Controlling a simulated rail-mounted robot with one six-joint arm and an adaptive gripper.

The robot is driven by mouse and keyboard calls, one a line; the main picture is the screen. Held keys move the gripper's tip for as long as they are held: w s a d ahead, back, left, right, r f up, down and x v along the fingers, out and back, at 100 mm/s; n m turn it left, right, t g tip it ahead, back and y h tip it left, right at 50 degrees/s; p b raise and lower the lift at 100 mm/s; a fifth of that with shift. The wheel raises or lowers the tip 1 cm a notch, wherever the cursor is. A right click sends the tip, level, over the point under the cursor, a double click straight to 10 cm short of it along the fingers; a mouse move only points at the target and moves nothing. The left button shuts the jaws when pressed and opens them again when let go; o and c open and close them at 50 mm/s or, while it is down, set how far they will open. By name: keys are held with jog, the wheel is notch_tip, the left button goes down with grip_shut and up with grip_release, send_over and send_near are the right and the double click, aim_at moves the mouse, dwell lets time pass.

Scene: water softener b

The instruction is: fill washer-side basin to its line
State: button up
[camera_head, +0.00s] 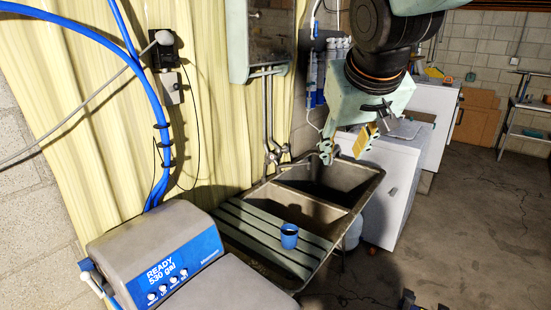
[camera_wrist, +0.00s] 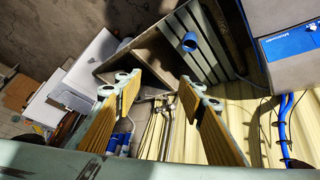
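The double sink stands against the curtained wall. Its washer-side basin (camera_head: 335,178) is the far one, beside a white washer (camera_head: 388,185); its inside is dark, and I cannot make out water or a fill line. The other basin (camera_head: 308,208) is nearer. The faucet (camera_head: 277,155) rises at the wall side of the sink and shows in the wrist view (camera_wrist: 167,108). My gripper (camera_head: 345,146) is open and empty above the far end of the sink. Its two yellow-padded fingers stand apart in the wrist view (camera_wrist: 160,92).
A blue cup (camera_head: 289,237) stands on the ribbed drainboard (camera_head: 253,224) at the sink's near end. The water softener (camera_head: 170,255), reading "READY 530 gal", is in front of it. Open floor (camera_head: 470,230) lies to the right.

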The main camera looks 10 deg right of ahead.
jog(key=w+d+f+n+t+b, duration=0.15)
jog(key=w+f, duration=0.25)
jog(key=w, duration=1.3)
jog(key=w+a+f+t+b, duration=0.1)
jog(key=w+f+t, duration=0.15)
jog(key=w, duration=1.35)
jog(key=w+a+f+n+y+b, duration=0.1)
jog(key=w+a+f+y, duration=0.1)
jog(key=w+f, duration=0.7)
jog(key=w+a+f+t+y, duration=0.1)
jog(key=w+a+f+y, duration=0.1)
jog(key=w+f, duration=0.8)
jog(key=shift+w+f+n+y+b, duration=0.25)
jog(key=shift+w+n+y+b, duration=0.15)
jog(key=shift+w, duration=0.7)
jog(key=shift+a, duration=0.1)
jog(key=shift+w, duration=0.1)
